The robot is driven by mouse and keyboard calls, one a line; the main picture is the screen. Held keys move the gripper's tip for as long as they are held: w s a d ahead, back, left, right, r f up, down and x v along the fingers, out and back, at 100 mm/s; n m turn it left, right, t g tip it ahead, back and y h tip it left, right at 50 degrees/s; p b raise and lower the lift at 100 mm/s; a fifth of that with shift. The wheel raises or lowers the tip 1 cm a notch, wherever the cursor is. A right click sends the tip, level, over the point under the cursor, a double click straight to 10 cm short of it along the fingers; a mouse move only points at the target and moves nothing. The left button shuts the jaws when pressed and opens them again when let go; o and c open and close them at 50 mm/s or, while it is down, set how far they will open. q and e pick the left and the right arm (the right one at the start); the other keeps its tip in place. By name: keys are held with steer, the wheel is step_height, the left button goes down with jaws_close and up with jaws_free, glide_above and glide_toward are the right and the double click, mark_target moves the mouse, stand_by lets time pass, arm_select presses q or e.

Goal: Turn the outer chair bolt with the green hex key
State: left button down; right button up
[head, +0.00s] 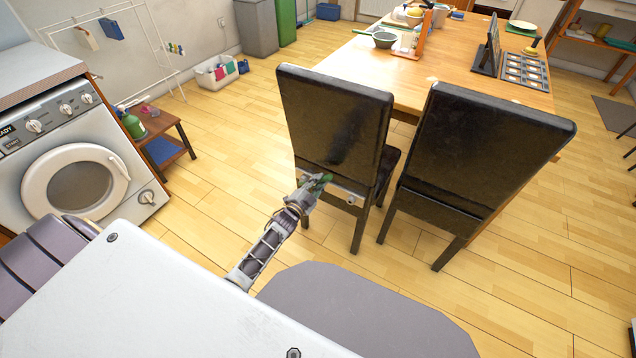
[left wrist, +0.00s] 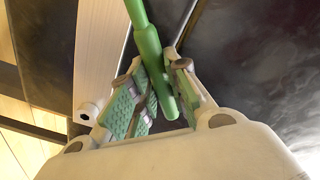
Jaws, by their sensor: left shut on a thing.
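My left gripper (head: 313,184) is at the lower back of the left black chair (head: 335,118). It is shut on the green hex key (head: 324,178). In the left wrist view, the green hex key (left wrist: 148,48) runs up from between the green-padded fingers (left wrist: 160,92) toward the top edge. A pale bar (head: 343,191) crosses the chair below its backrest. A small round bolt-like end (left wrist: 88,111) shows at the left in the wrist view, apart from the key. Whether the key's tip touches a bolt is hidden. My right gripper is not in view.
A second black chair (head: 480,140) stands close on the right. The wooden table (head: 440,62) behind both chairs holds bowls and a dark tray. A washing machine (head: 75,175) and a small stool (head: 160,135) stand at the left. The floor between stool and chairs is clear.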

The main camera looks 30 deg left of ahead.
arm_select(q)
steer(key=shift+w, duration=0.5)
steer(key=c, duration=1.3)
jaws_free()
steer(key=c, duration=0.4)
